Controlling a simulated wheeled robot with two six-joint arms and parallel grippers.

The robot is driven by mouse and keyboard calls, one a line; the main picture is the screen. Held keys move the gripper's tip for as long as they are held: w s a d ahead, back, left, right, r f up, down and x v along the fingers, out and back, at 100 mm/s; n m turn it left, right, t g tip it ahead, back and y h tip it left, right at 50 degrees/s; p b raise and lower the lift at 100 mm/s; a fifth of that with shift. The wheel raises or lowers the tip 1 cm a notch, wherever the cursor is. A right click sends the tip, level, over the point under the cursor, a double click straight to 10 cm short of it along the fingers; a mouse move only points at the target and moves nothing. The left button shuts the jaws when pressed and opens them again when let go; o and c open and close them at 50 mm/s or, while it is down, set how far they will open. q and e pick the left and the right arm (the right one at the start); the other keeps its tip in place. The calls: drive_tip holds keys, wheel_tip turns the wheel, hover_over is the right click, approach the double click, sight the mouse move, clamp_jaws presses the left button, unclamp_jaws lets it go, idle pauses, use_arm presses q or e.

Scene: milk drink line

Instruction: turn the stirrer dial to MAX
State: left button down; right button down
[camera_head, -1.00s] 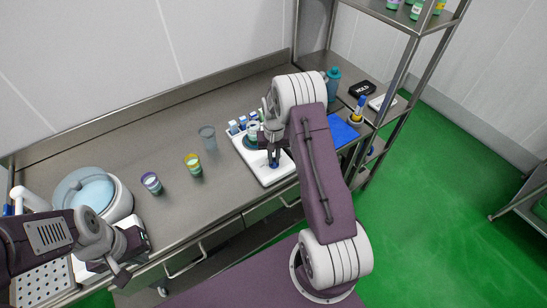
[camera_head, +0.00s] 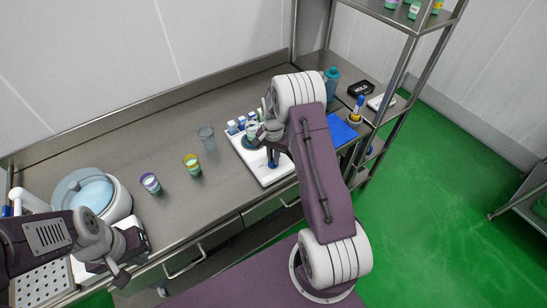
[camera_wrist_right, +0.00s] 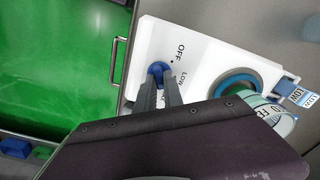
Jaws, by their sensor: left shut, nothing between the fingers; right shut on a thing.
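The stirrer is a white flat unit (camera_head: 267,180) on the steel bench, also in the right wrist view (camera_wrist_right: 205,48). Its blue dial (camera_wrist_right: 157,68) sits at the front, with OFF and part of LOW printed beside it. No MAX mark shows, and the dial's pointer is hidden by the fingers. My right gripper (camera_wrist_right: 159,80) is shut on the dial, pointing down over it; in the head view it is partly behind my arm (camera_head: 273,158). My left gripper (camera_head: 122,281) is shut and empty at the bench's front left, away from the stirrer.
A round teal-rimmed plate (camera_wrist_right: 238,84) and a labelled vessel (camera_wrist_right: 282,120) are close beside my right gripper. Small labelled bottles (camera_head: 234,127) stand behind.

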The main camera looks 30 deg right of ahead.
drive_tip(key=shift+s+a+f, duration=0.1)
drive_tip(key=shift+s+f, duration=0.1)
drive_tip(key=shift+s, duration=0.05)
drive_tip(key=c, duration=1.5)
unclamp_jaws()
drive_tip(key=shift+o, duration=0.2)
drive_tip(key=shift+r, duration=0.15)
drive_tip(key=shift+w, duration=0.15)
drive_tip(key=shift+r, duration=0.1)
wheel_tip(320, 180, up, 9)
drive_tip(key=shift+b, duration=0.4)
